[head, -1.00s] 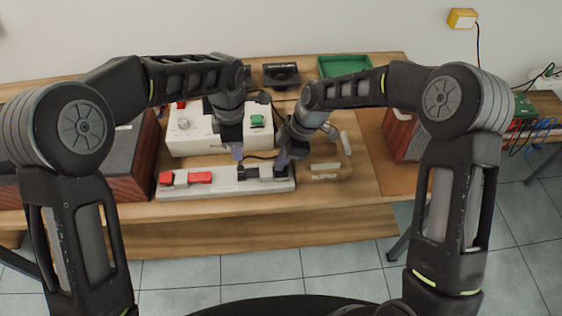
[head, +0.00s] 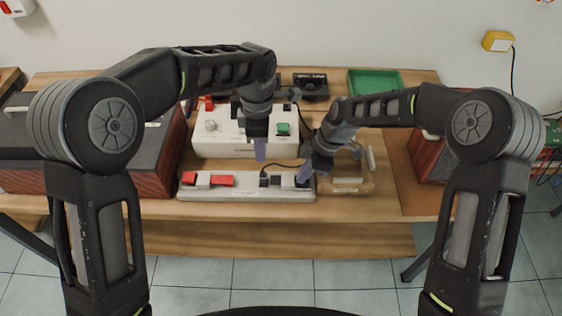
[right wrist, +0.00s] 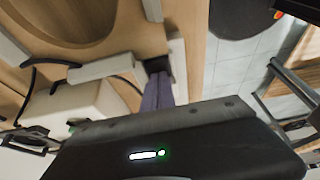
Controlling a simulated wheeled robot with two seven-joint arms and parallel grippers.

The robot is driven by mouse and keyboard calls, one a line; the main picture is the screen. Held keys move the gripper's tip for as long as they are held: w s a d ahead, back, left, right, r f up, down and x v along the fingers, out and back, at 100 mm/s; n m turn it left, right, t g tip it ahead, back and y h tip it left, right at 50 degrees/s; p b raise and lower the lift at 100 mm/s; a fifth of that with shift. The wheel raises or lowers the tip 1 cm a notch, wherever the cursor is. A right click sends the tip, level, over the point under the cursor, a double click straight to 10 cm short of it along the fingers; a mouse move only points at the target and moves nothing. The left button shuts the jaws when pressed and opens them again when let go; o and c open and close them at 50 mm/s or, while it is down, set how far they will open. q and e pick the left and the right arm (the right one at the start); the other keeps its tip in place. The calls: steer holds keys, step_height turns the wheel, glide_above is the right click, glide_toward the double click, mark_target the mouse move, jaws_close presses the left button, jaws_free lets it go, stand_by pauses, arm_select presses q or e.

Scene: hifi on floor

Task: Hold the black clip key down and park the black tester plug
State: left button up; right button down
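The pale grey clip bar (head: 245,194) lies across the front of the bench, with red keys (head: 222,180) at its left and black parts at its right. A small black piece (head: 263,181) with a dark cord leading to it stands there; it looks like the tester plug. My right gripper (head: 303,176) is at the bar's right end, its purple fingers close together. In the right wrist view its tips (right wrist: 158,78) meet a black block, apparently the black clip key (right wrist: 158,64), partly hidden. My left gripper (head: 260,151) hangs above and behind the bar, apparently empty; its finger gap is unclear.
The white tester box (head: 225,146) with a green key stands behind the bar. A green tray (head: 375,82) and a black item (head: 310,86) are at the back. Dark wooden speakers flank the bench, the left one (head: 150,165) close to my left arm. A clear-looking holder (head: 347,188) lies right of the bar.

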mark_target(263, 174)
arm_select(q)
steer(key=shift+o, duration=0.7)
step_height(263, 174, up, 2)
steer(key=shift+d, duration=0.1)
steer(key=shift+o, duration=0.8)
steer(key=shift+s+r, duration=0.1)
steer(key=shift+r, duration=0.1)
steer(key=shift+o, duration=0.5)
steer(key=shift+f, duration=0.15)
step_height(263, 174, down, 12)
steer(key=shift+r, duration=0.1)
steer(key=shift+c, duration=0.5)
